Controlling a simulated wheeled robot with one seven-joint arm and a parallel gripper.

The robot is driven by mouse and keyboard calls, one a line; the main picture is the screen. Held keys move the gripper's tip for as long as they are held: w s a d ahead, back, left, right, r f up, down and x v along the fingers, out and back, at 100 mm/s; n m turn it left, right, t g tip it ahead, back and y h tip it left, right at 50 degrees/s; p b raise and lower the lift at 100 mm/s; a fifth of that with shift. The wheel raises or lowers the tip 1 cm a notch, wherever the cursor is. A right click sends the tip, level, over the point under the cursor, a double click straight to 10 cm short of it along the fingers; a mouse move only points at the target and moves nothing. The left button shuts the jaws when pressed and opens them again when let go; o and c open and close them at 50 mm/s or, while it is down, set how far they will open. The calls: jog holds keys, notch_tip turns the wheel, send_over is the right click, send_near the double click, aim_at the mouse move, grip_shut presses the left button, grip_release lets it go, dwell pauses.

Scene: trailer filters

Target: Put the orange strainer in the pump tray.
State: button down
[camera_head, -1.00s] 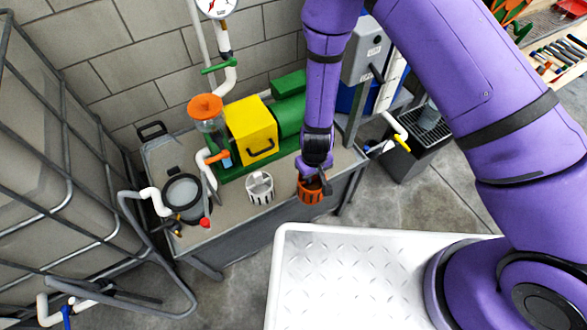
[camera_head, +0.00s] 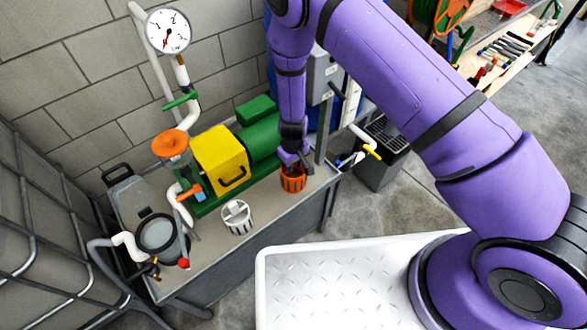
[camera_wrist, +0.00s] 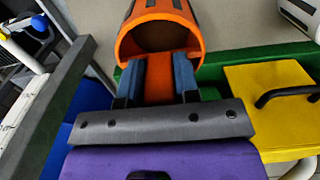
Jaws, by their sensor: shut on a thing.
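The orange strainer (camera_head: 292,182) is a slotted cup near the right front of the grey pump tray (camera_head: 268,204), which carries the green and yellow pump (camera_head: 219,158). My gripper (camera_head: 294,160) reaches down from above and is shut on the strainer's near side. In the wrist view, the blue-tipped fingers of my gripper (camera_wrist: 158,78) pinch the orange strainer (camera_wrist: 188,22) at its wall, its open mouth facing the camera. I cannot tell whether its base touches the tray or hangs just above it.
A white slotted strainer (camera_head: 237,218) stands on the tray to the left of the orange one. A round clear-lidded pot (camera_head: 161,237) and white pipes are at the left end. A pipe with a yellow-handled valve (camera_head: 371,151) lies to the right. My white deck is in front.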

jog(key=shift+w+f, duration=0.1)
jog(key=shift+f, duration=1.8)
jog(key=c, duration=0.8)
grip_release()
jog(key=shift+c, duration=0.2)
notch_tip(320, 180, up, 12)
jog(key=shift+r, duration=0.15)
